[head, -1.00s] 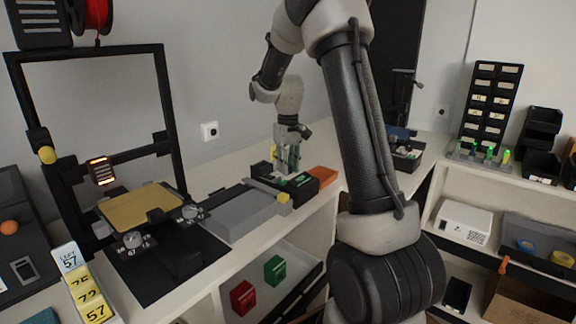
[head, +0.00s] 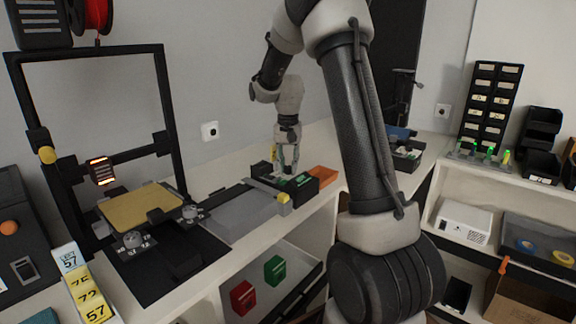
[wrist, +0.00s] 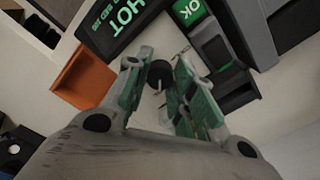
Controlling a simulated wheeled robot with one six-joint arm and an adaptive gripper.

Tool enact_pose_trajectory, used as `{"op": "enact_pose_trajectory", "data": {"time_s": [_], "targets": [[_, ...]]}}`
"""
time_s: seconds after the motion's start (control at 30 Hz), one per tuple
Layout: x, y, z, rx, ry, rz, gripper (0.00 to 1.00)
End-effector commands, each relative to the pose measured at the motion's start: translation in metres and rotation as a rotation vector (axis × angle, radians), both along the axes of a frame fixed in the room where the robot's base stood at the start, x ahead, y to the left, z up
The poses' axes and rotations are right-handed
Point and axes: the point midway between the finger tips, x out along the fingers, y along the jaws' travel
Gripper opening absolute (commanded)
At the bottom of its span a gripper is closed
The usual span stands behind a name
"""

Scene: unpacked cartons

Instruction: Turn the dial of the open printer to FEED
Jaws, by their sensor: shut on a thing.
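The open printer (head: 165,103) is a black upright frame with a yellow bed (head: 142,206) at the left of the head view. Two round grey fittings with pale marks sit at its front, one of them the near fitting (head: 133,240). My gripper (head: 287,170) is to the right of the frame, pointing down at a black box (head: 308,187) with green markings. In the wrist view its green-padded fingers (wrist: 160,78) are closed on a small round black knob (wrist: 161,71). A screen reading HOT (wrist: 122,17) is close by. I cannot read any FEED mark.
A green OK label (wrist: 188,10) on a dark fitting is close to the right finger. A grey slab (head: 243,216) lies left of the box.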

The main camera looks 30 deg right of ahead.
Motion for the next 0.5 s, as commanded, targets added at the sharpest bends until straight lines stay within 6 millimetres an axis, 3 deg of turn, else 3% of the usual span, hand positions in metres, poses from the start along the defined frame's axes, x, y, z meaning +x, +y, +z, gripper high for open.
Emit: {"op": "enact_pose_trajectory", "data": {"time_s": [0.5], "targets": [[0.0003, -0.0001, 0.0006, 0.000, -0.001, -0.031, 0.01]]}}
